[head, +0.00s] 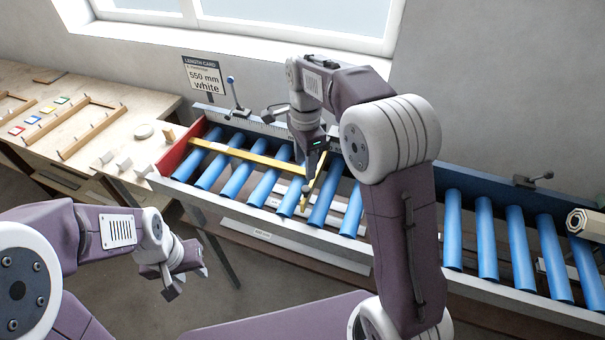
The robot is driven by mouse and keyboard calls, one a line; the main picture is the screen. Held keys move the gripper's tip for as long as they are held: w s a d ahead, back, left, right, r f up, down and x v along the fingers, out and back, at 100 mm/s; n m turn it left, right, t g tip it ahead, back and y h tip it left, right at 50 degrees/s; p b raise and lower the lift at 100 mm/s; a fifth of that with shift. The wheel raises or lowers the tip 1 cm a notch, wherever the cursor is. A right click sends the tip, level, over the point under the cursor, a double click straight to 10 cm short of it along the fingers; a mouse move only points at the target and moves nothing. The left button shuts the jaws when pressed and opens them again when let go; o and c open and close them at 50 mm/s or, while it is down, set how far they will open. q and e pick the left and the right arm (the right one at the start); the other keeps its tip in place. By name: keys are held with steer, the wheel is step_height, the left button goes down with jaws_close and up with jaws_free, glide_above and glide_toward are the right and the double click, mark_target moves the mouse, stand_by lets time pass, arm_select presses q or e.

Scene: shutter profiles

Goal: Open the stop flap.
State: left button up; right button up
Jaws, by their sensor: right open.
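My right gripper (308,182) points down over the roller conveyor, with its jaws open. Its tips are at a short yellow bar (318,180) that stands across the rollers and looks like the stop flap. The arm and gripper hide part of it, and I cannot tell whether they touch. A long yellow strip (245,155) runs along the rollers from the red end plate (190,150) towards that bar. My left gripper (188,270) hangs in front of the conveyor, away from it, its fingers apart and empty.
A lever with a blue knob (232,82) stands on the back rail beside a card reading 550 mm white (204,76). A wooden table (75,115) with frames and coloured pieces is at the left. A clamp (533,180) sits on the right back rail.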

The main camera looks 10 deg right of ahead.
mark_target(306, 189)
steer(key=f, duration=0.4)
steer(key=f+p, duration=0.1)
steer(key=f, duration=0.4)
steer(key=shift+s+d, duration=0.1)
steer(key=shift+s, duration=0.1)
steer(key=shift+c, duration=0.4)
jaws_close()
stand_by(0.7)
